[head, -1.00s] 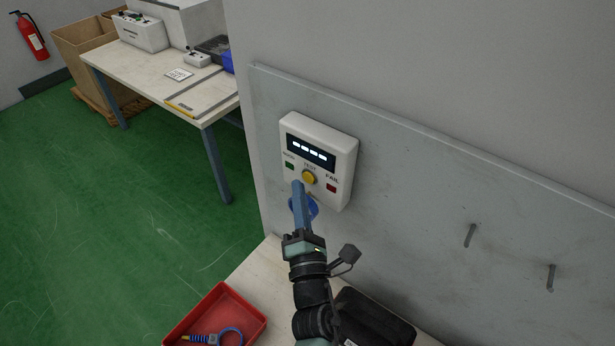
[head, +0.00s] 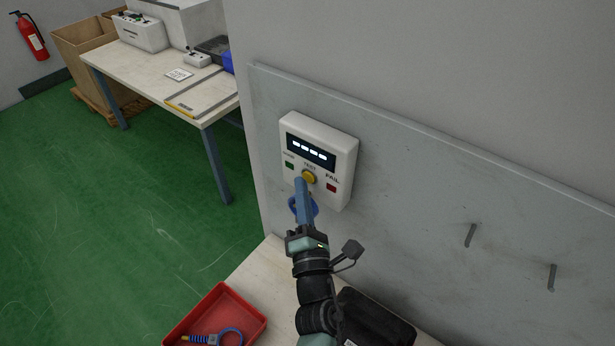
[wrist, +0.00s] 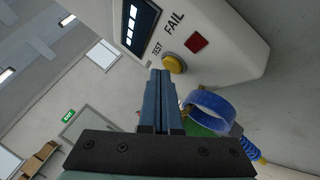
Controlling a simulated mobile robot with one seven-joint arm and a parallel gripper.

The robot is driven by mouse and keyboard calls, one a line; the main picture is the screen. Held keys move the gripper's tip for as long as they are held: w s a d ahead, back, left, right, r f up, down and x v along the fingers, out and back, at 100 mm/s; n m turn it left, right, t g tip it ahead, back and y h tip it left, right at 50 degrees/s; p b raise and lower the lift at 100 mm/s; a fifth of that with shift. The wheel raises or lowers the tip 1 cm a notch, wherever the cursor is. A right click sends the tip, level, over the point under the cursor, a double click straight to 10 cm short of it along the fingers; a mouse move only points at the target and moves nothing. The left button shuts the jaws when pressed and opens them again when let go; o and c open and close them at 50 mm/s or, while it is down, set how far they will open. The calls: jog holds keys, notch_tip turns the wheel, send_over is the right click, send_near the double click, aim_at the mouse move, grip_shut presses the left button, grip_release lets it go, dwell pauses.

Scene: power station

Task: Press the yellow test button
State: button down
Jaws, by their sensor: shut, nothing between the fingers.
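The yellow test button (head: 308,177) sits in the middle of a white tester box (head: 346,165) on the wall panel. The box has a dark display with several white dashes, a green square at left and a red square marked FAIL at right. In the wrist view the yellow button (wrist: 173,64) is just beyond the fingertips. My gripper (head: 300,182) is shut and empty, its blue fingers pointing at the box just below and left of the button. It also shows in the wrist view (wrist: 161,73). I cannot tell whether the tips touch the button.
A blue ring (head: 315,207) hangs below the box, close beside my fingers. A red tray (head: 258,318) holding a blue cable stands on the bench below, with a black case (head: 375,318) to its right. Two hooks (head: 470,235) stick out of the panel at right.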

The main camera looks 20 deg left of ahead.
jog(key=shift+w+d, duration=0.15)
jog(key=shift+w, duration=0.2)
dwell(0.7)
jog(key=shift+s+a, duration=0.25)
jog(key=shift+s, duration=0.55)
jog(key=shift+b, duration=0.3)
jog(key=s, duration=0.1)
jog(key=s+a+b, duration=0.1)
jog(key=s, duration=0.2)
jog(key=shift+s+a+b, duration=0.35)
dwell(0.3)
